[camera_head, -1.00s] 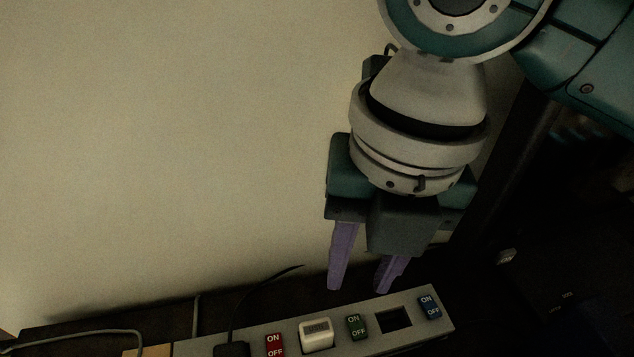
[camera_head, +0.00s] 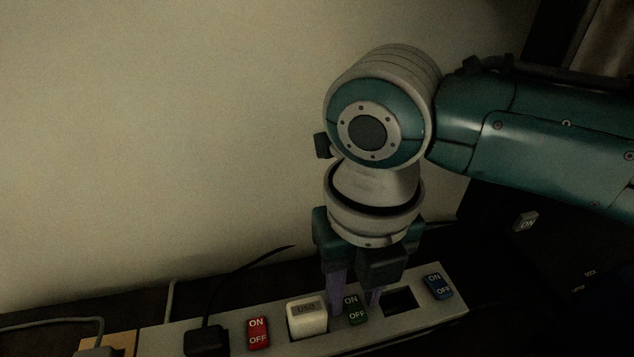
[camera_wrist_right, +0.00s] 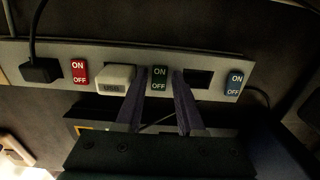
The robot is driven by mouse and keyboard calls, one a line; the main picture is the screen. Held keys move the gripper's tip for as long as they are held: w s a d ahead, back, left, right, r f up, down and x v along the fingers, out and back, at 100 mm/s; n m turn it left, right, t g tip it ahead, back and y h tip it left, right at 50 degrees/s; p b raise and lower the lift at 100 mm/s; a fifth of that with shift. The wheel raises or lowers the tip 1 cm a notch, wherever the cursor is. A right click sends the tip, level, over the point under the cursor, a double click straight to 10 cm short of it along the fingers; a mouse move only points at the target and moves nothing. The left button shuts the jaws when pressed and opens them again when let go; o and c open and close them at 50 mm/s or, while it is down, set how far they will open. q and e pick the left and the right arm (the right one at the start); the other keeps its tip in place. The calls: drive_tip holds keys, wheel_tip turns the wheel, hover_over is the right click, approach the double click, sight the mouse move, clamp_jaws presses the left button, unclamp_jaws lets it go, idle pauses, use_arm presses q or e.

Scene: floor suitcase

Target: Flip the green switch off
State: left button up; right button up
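The green switch (camera_head: 354,309) sits on a grey power strip (camera_head: 279,337), with ON at its upper end and OFF at its lower end. It also shows in the right wrist view (camera_wrist_right: 159,78). My right gripper (camera_head: 355,304) points down at the strip, its purple fingers open and apart on either side of the green switch. In the right wrist view the right gripper (camera_wrist_right: 158,75) has nothing between its fingers except the switch below them. Whether the fingertips touch the strip I cannot tell. My left gripper is not in view.
A white USB block (camera_head: 307,318) stands close to the left finger. A red switch (camera_head: 258,333) and a black plug (camera_head: 207,340) lie further left. An empty socket (camera_head: 399,302) and a blue switch (camera_head: 438,286) are to the right. A pale wall (camera_head: 150,130) rises behind.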

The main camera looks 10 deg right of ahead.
clamp_jaws()
idle(0.3)
drive_tip(key=t+p, duration=0.1)
drive_tip(key=p, duration=0.1)
drive_tip(key=s+t+p, duration=0.1)
drive_tip(key=t+p, duration=0.1)
drive_tip(key=p, duration=0.1)
drive_tip(key=shift+r, duration=0.2)
drive_tip(key=shift+f+t, duration=0.2)
drive_tip(key=shift+t, duration=0.6)
unclamp_jaws()
